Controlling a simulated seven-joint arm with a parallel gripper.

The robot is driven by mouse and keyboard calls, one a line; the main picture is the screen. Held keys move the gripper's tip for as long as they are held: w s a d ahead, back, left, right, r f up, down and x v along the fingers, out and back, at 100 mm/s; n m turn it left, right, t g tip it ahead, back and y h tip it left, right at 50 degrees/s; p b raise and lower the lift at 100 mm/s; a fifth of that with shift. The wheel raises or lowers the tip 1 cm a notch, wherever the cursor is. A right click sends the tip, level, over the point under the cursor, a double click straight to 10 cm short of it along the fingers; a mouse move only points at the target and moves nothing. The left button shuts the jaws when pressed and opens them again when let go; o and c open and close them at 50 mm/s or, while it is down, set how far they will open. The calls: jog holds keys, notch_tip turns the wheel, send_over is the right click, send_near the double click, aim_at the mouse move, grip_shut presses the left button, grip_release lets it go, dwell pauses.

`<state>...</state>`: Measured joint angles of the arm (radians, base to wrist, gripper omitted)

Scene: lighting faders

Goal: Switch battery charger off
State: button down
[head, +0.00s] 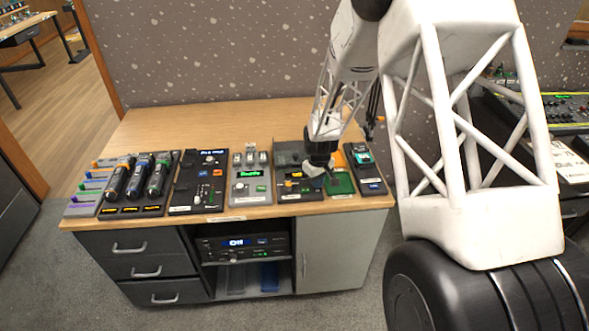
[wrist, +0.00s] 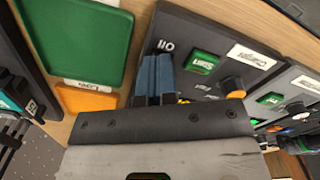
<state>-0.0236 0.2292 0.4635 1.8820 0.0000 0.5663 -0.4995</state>
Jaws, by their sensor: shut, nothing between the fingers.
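A dark panel (head: 288,157), which I take to be the battery charger, stands near the right end of the wooden desk. In the wrist view this panel (wrist: 205,30) has a white label too blurred to read surely, a lit green display (wrist: 202,62), an orange-and-black knob (wrist: 233,86) and an "I/O" mark (wrist: 165,46). My gripper (head: 320,170) is low over the panel's right side. In the wrist view its closed blue-grey fingers (wrist: 153,76) are beside the "I/O" mark, with nothing between them. They hide what lies under them, so I cannot see the switch or tell contact.
A green tray (head: 342,184) lies right of the panel, also in the wrist view (wrist: 75,40). A small device with a teal top (head: 364,165) is further right. A grey panel with a green display (head: 249,183) is close on the left. The desk's back (head: 190,125) is clear.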

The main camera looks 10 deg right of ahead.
jog(key=shift+r, duration=3.5)
jog(key=shift+r, duration=0.1)
jog(key=shift+s+r, duration=0.2)
jog(key=shift+r, duration=0.05)
jog(key=s+d+r+m+t, duration=0.1)
jog(key=s+r+m, duration=0.2)
jog(key=s+r, duration=1.55)
jog(key=s+r+m, duration=0.1)
jog(key=s+r, duration=0.2)
jog(key=s, duration=0.8)
jog(key=s+d+r+m+t, duration=0.1)
jog(key=s+r, duration=0.3)
jog(key=s, duration=0.7)
jog(key=shift+s+r+m+t, duration=0.15)
jog(key=shift+m+t, duration=0.15)
jog(key=shift+m, duration=0.3)
